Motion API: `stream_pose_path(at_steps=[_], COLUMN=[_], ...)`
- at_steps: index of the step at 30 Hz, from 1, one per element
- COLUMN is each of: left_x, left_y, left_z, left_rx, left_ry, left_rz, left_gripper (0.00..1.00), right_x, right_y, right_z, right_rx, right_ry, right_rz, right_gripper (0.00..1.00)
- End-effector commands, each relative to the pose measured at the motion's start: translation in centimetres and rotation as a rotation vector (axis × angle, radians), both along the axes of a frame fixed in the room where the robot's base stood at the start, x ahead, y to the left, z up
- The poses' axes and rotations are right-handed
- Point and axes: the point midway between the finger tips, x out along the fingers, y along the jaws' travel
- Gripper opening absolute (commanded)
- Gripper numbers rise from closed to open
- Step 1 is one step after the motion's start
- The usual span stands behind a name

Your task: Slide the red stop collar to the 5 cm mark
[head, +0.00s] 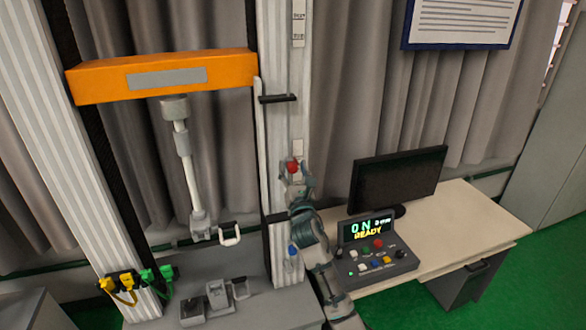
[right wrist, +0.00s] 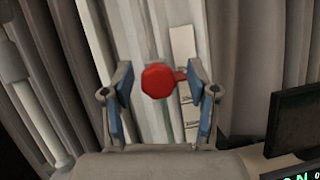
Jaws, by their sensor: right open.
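The red stop collar (head: 292,167) sits on the right column (head: 271,120) of the tower. In the right wrist view the red collar (right wrist: 158,81) shows as a round red knob with a short red arm to its right. My right gripper (head: 297,181) is just below and around the collar in the head view. In the right wrist view my right gripper (right wrist: 160,72) is open, with one blue-padded finger on each side of the knob and gaps on both sides. The marks on the pale strip (right wrist: 183,48) are too small to read. My left gripper is not in view.
An orange crosshead (head: 220,80) spans the columns, with a hanging grey rod (head: 191,175). Black brackets (head: 278,98) and a blue knob (head: 293,250) are on the right column. A desk (head: 480,225) with a monitor (head: 396,180) and control box (head: 372,262) stands right.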

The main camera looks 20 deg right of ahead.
Motion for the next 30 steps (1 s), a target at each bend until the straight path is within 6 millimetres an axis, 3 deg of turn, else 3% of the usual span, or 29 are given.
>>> stream_pose_path(at_steps=[8, 15, 20, 23, 29, 30], left_x=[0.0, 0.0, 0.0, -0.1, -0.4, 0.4], left_y=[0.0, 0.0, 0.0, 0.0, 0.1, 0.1], left_z=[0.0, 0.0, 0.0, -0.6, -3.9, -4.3], left_rx=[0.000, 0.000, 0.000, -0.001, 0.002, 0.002], left_ry=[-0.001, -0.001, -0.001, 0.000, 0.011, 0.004], left_rz=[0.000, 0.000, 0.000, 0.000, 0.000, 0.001], left_gripper=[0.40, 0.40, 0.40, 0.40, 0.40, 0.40], right_x=[0.1, 0.1, 0.1, 0.1, 0.1, 0.2], right_y=[0.0, 0.0, 0.0, 0.0, 0.0, 0.0], right_z=[0.1, 0.1, 0.0, -1.0, -6.9, -8.2], right_rx=[0.001, 0.001, 0.000, -0.001, -0.001, -0.001], right_ry=[-0.001, 0.000, 0.000, 0.001, 0.004, 0.005], right_rz=[0.000, 0.000, 0.000, -0.001, -0.001, -0.001], right_gripper=[0.56, 0.00, 0.00, 0.00, 0.00, 0.00])
